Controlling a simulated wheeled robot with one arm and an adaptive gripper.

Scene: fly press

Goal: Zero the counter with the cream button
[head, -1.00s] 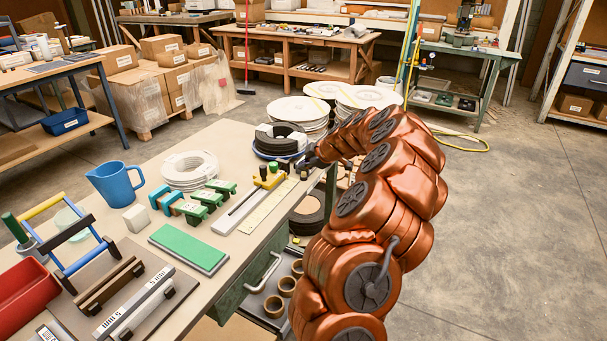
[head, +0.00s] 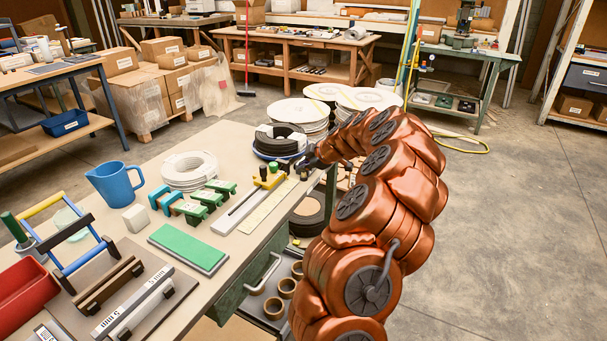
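My orange arm reaches over the right edge of the workbench (head: 110,178). My gripper (head: 303,166) is small, dark and partly hidden at the bench's far right corner, close to the small dark items there. I cannot tell whether its fingers are open or touching anything. I cannot make out a counter or a cream button. A yellow clamp-like device with a dark green knob (head: 270,179) sits just left of my gripper, at the end of a pale slide rail (head: 238,208).
Black and white cable coils (head: 279,139) lie behind my gripper. Open floor (head: 500,240) lies to the right.

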